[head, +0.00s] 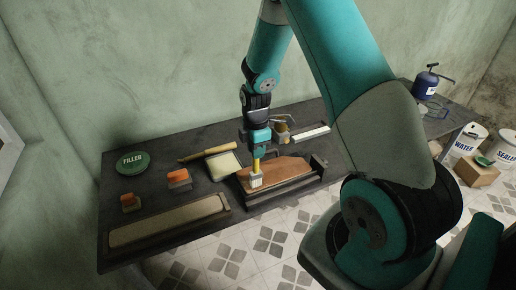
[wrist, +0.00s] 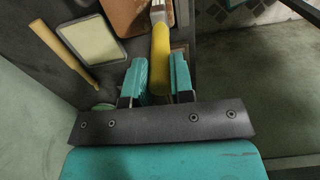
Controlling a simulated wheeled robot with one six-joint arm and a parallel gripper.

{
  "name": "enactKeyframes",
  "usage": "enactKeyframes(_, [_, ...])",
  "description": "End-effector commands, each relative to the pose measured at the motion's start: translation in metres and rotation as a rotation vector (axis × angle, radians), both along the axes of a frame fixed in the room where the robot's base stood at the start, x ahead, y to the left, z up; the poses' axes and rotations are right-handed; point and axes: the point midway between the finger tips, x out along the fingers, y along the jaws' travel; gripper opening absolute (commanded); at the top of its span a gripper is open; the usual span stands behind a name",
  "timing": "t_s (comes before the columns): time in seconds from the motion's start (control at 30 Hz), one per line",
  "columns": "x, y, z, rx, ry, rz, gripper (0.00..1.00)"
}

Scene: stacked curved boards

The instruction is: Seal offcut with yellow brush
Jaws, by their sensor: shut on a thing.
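My gripper (head: 257,153) points down over the bench and is shut on the yellow handle of a brush (head: 256,178). In the wrist view the yellow handle (wrist: 160,60) lies between the two teal fingers (wrist: 159,80). The brush's pale head is at the near left end of a reddish-brown wooden board, the offcut (head: 278,171), and overlaps it in the head view. I cannot tell whether the bristles touch the wood. The offcut lies in a dark holder (head: 284,193) at the bench's front edge. Its corner also shows in the wrist view (wrist: 127,14).
Left of the offcut are a cream pad in a tray (head: 224,166), a wooden-handled tool (head: 207,153), orange-topped blocks (head: 179,178), a green filler tin (head: 132,162) and a long abrasive strip (head: 166,221). A metal-and-yellow item (head: 282,132) stands close behind my gripper. Buckets (head: 467,140) stand at right.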

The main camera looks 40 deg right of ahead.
Motion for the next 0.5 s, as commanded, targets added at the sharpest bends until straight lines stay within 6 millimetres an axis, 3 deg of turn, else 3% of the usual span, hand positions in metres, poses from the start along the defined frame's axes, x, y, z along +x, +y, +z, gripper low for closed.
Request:
enactKeyframes(0.17, [0.001,0.003,0.0,0.0,-0.001,0.001,0.0])
enactKeyframes(0.5, [0.009,0.026,-0.001,0.0,-0.001,0.002,0.0])
